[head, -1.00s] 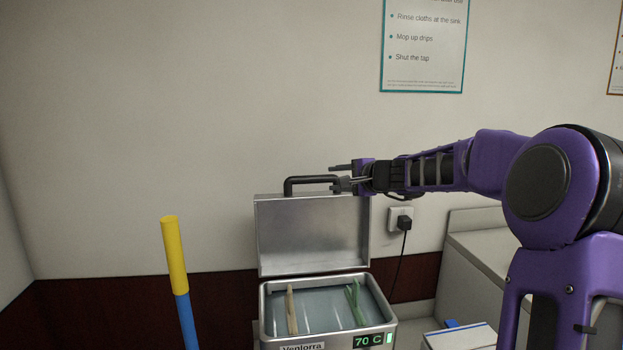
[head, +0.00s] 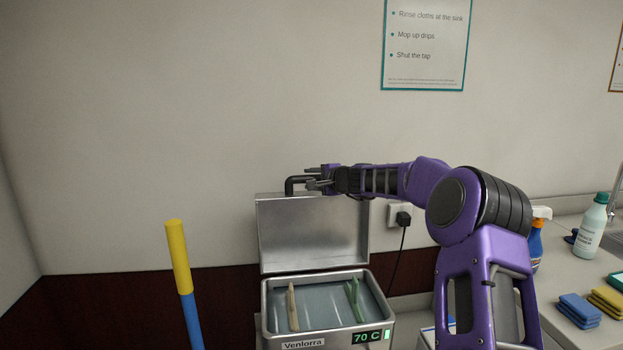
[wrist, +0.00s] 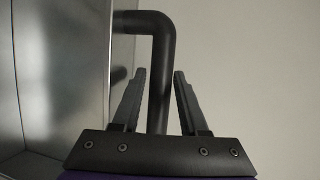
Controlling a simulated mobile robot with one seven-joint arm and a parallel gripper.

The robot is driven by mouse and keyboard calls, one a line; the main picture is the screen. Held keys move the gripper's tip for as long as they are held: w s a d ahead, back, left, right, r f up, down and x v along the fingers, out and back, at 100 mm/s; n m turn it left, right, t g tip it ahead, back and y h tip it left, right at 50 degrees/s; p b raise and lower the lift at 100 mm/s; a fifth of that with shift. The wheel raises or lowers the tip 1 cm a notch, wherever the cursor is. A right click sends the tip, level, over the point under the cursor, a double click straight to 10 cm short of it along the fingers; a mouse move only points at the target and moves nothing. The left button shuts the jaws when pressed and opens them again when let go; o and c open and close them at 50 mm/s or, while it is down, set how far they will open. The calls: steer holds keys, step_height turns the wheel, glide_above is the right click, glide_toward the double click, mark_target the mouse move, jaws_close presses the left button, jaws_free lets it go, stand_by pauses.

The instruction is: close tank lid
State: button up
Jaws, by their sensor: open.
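The tank (head: 310,338) is a steel water bath with a "70 C" display, low in the middle of the head view. Its lid (head: 312,236) stands upright and open at the back of the tank. A black bar handle (head: 290,186) rises from the lid's upper edge. My gripper (head: 312,178) is open at the handle, partly covering it in the head view. In the wrist view, the handle (wrist: 160,70) runs between the two open fingers of my gripper (wrist: 160,85), and the lid (wrist: 60,70) is on the left.
Two long items, one tan (head: 293,306) and one green (head: 354,300), lie in the tank. A yellow and blue pole (head: 180,260) stands at left.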

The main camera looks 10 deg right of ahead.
jaws_close()
stand_by(1.4)
